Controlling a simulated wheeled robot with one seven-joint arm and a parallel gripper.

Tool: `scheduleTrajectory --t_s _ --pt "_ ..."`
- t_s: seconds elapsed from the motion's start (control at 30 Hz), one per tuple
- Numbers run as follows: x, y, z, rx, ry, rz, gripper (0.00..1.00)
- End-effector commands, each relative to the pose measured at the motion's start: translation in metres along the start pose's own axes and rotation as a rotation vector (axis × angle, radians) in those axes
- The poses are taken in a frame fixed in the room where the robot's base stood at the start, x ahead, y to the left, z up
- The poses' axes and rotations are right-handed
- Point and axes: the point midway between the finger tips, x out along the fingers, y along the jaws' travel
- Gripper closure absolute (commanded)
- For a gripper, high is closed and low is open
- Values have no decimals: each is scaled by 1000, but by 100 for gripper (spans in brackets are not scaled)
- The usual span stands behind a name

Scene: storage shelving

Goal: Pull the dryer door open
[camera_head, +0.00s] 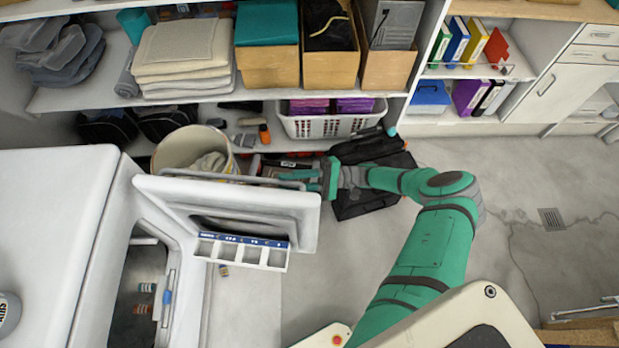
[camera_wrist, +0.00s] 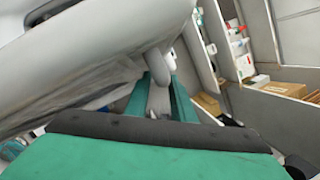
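The white appliance (camera_head: 60,225) stands at the left in the head view. Its door (camera_head: 307,222) is swung well open, with the inner side facing me. A bar handle (camera_head: 215,177) runs along the door's far outer side. My gripper (camera_head: 290,179) reaches in from the right at the handle's right end. In the wrist view, the two green fingers (camera_wrist: 162,82) lie on either side of the grey handle (camera_wrist: 158,57) and appear closed on it. The door's outer face (camera_wrist: 90,50) fills the upper left there. The exact finger contact is partly hidden.
A door rack with a blue strip (camera_head: 243,240) sits on the inner side. Behind the door stand a cream bucket (camera_head: 180,145), a white basket (camera_head: 330,124) and a black open case (camera_head: 372,205). Shelves line the back. The floor (camera_head: 530,180) at right is mostly clear.

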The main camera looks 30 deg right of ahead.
Motion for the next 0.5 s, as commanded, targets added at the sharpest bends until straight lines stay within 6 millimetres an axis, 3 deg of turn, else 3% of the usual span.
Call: scheduleTrajectory --t_s 0.2,0.5 --pt "-43 0 -3 1 4 1 78" --pt "-76 0 -4 3 -2 2 78"
